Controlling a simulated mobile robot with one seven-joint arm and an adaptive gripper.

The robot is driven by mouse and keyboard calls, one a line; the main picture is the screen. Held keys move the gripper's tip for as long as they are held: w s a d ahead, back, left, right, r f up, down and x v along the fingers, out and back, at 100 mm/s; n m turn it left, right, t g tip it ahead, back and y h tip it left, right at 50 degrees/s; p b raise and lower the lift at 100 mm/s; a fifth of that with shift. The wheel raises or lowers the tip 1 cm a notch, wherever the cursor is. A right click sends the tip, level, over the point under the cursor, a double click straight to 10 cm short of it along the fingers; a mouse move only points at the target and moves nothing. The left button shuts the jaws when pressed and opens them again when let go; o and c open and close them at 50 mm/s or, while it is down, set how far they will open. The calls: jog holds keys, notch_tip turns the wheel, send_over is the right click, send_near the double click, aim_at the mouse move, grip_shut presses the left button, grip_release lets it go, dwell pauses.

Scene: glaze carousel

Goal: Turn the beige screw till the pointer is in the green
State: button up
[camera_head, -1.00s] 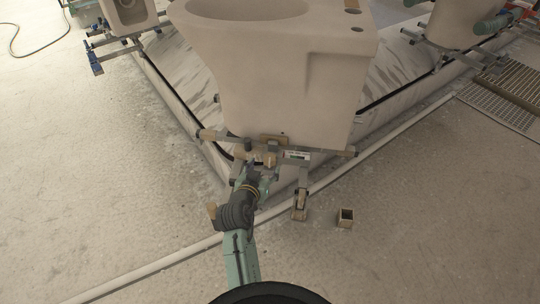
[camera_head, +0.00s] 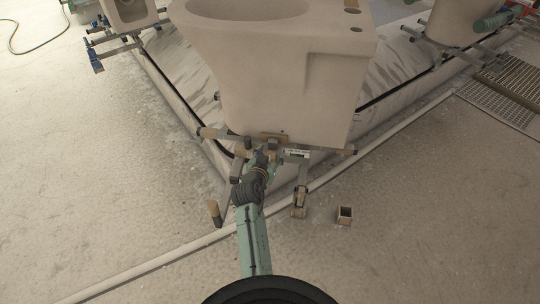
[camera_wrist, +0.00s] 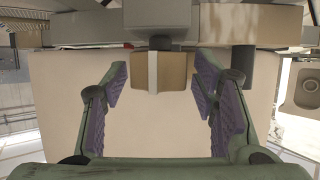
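The beige screw (camera_wrist: 172,74) shows in the wrist view as a blocky beige knob with a pale stripe, under a grey bar. My gripper (camera_wrist: 161,92) is open, one purple-padded finger to each side of the knob with gaps between. I cannot tell whether the fingertips reach past its front. In the head view my gripper (camera_head: 262,157) is at the metal frame below the large beige ceramic piece (camera_head: 290,85), and my arm mostly hides the screw. A small pale gauge plate (camera_head: 297,154) sits just right of it; its pointer is too small to read.
A wooden-ended lever (camera_head: 214,213) sticks out left of my arm. Another wooden-ended part (camera_head: 299,201) hangs at the right, with a small open box (camera_head: 345,215) on the floor beyond it. A pale pipe (camera_head: 150,265) crosses the floor.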

jog(key=c, duration=1)
jog(key=shift+o, duration=0.2)
jog(key=shift+a+f+b, duration=0.1)
jog(key=shift+f+b, duration=0.1)
jog(key=shift+b, duration=0.45)
jog(key=shift+m+g+h+b, duration=0.3)
jog(key=shift+m+h+b, duration=0.4)
jog(key=shift+h+b, duration=0.3)
jog(key=m+g+h+b, duration=0.1)
jog(key=m+h+b, duration=0.1)
jog(key=b, duration=0.1)
jog(key=m+g+h+b, duration=0.3)
jog(key=m+g+b, duration=0.1)
jog(key=m+b, duration=0.1)
jog(key=shift+r+h, duration=0.15)
jog(key=shift+h, duration=0.25)
jog(key=shift+m+g, duration=0.3)
jog(key=shift+g, duration=0.2)
jog(key=o, duration=1.2)
